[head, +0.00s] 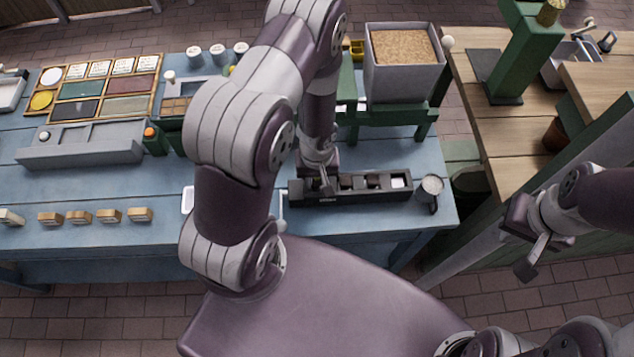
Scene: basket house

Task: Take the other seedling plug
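A long black tray (347,198) with several square cells lies near the front right of the blue table. My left gripper (325,182) points down at the left part of this tray, its fingertips at or just above the cells. The fingers are small and partly merged with the dark tray, so I cannot tell whether they hold anything. No seedling plug shows clearly. The rightmost cell shows a whitish square (398,182); the middle cells look dark. My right gripper (522,240) hangs at the right, off the table, with its fingers apart and nothing between them.
A metal cup (431,188) stands just right of the tray. Behind it, a grey hopper of brown grain (405,46) stands on a green stand (385,115). Several small wooden-topped blocks (80,216) line the front left. A wooden bench (510,140) is at the right.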

